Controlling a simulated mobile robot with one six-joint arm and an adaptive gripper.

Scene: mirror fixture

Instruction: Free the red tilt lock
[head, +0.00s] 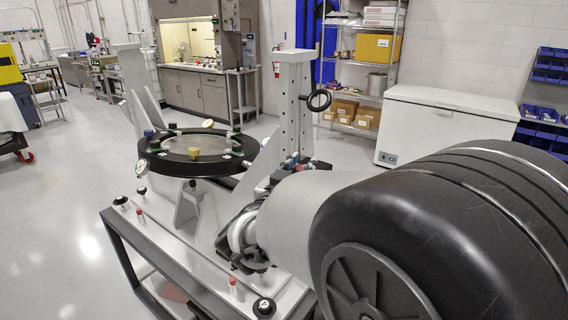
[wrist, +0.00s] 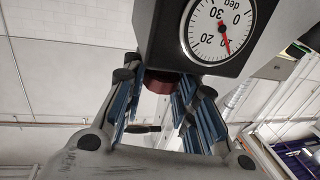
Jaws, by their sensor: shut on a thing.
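The tilt lock is a dark red knob (wrist: 158,83) under a black block in the wrist view. My gripper (wrist: 163,90) is shut on it, with blue-lined fingers on its left and right. The block carries a white dial gauge (wrist: 218,28) in degrees with a red needle. In the head view my gripper (head: 290,162) shows small at the foot of the right upright (head: 294,100); the knob cannot be made out clearly there. The round mirror (head: 195,145) lies roughly flat in a black ring between the uprights.
A black handwheel (head: 318,101) sticks out from the right upright. Red pins (head: 140,214) and black knobs (head: 264,307) stand on the fixture base. My arm covers the right foreground. A white chest freezer (head: 445,128) and shelves stand behind; open floor lies left.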

